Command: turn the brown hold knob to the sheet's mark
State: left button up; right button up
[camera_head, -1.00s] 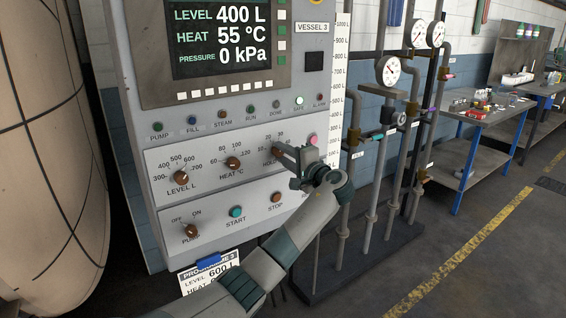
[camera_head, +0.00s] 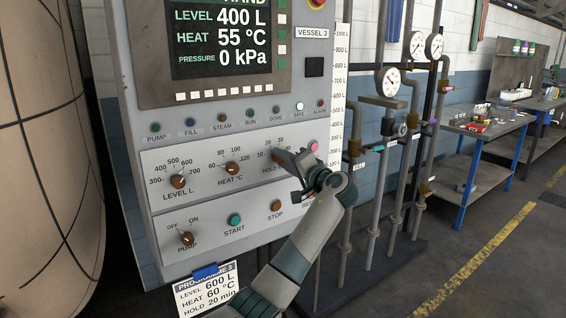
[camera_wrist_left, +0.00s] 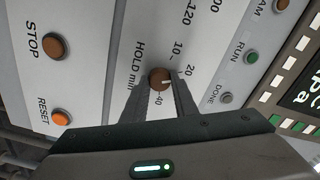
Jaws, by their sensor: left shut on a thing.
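The brown hold knob (camera_head: 276,154) sits at the right of the panel's dial row, partly hidden by my left gripper (camera_head: 280,156). In the left wrist view the hold knob (camera_wrist_left: 159,77) is between the two fingers of the left gripper (camera_wrist_left: 160,88), which is shut on it. Its white pointer lies on the side towards the 20 label, but the exact reading is hard to tell. The programme sheet (camera_head: 207,291) hangs below the panel and reads level 600 L, heat 60 °C, hold 20 min. My right gripper is not in view.
The level knob (camera_head: 177,181) and heat knob (camera_head: 232,168) are left of the hold knob. Below are the pump knob (camera_head: 187,238), start button (camera_head: 234,220) and stop button (camera_head: 275,207). Pipes with gauges (camera_head: 387,80) stand right of the panel.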

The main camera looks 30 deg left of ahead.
pick_arm(q)
jog(key=shift+f, duration=0.15)
jog(key=o, duration=1.1)
jog(key=shift+c, duration=0.2)
jog(key=b+v, duration=0.2)
jog(key=v, duration=1.5)
jog(key=shift+d+b, duration=0.2)
jog(key=shift+b, duration=0.2)
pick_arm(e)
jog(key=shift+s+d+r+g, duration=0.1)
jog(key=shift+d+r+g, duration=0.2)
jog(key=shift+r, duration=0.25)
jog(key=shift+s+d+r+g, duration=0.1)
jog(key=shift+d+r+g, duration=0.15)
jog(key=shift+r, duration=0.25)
